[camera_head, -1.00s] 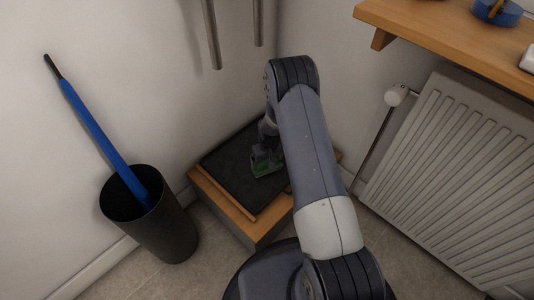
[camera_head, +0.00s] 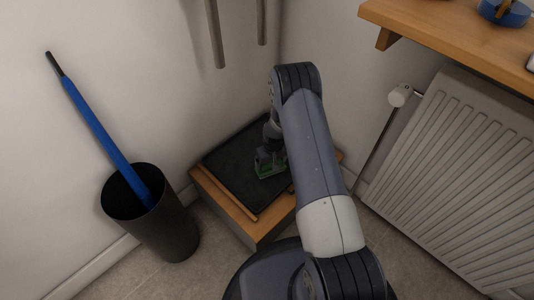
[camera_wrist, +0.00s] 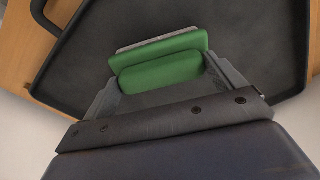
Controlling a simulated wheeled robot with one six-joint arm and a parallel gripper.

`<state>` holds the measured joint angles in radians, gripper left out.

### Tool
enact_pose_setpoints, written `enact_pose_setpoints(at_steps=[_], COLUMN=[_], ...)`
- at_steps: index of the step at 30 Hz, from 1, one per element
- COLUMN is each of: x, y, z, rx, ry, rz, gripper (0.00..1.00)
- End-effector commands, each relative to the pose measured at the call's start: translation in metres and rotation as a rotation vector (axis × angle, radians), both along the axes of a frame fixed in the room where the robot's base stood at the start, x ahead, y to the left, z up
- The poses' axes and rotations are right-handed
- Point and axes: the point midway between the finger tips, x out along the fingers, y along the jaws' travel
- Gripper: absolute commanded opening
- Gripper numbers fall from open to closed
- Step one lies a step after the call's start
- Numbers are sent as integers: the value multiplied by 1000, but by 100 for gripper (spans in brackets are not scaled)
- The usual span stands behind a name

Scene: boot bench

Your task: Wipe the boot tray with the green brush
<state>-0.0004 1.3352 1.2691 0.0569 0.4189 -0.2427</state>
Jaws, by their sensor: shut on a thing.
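The green brush (camera_wrist: 160,68) is between the fingers of my gripper (camera_wrist: 165,82), which is shut on it. In the head view the brush (camera_head: 270,166) is low over the dark boot tray (camera_head: 234,166), near its middle right, partly hidden by my arm. I cannot tell whether the brush touches the tray. The tray lies on a wooden bench (camera_head: 221,199) in the corner. In the wrist view the tray (camera_wrist: 85,60) shows a raised rim and a handle at the upper left.
A black bin (camera_head: 165,228) holding a blue umbrella (camera_head: 97,124) stands left of the bench. A white radiator (camera_head: 455,170) is on the right wall, below a wooden shelf (camera_head: 450,38). Two rods (camera_head: 215,35) hang above the tray by the back wall.

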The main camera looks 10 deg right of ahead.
Motion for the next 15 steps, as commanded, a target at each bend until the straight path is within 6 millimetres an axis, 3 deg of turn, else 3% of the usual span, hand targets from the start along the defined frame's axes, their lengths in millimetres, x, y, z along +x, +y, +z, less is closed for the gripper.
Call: enact_pose_setpoints(at_steps=[3, 7, 15], x=[-1, 0, 0], y=[3, 3, 4], z=[-2, 25, 46], rx=[0, 0, 0], ry=[1, -5, 0], rz=[0, 0, -1], gripper=[69, 69, 69])
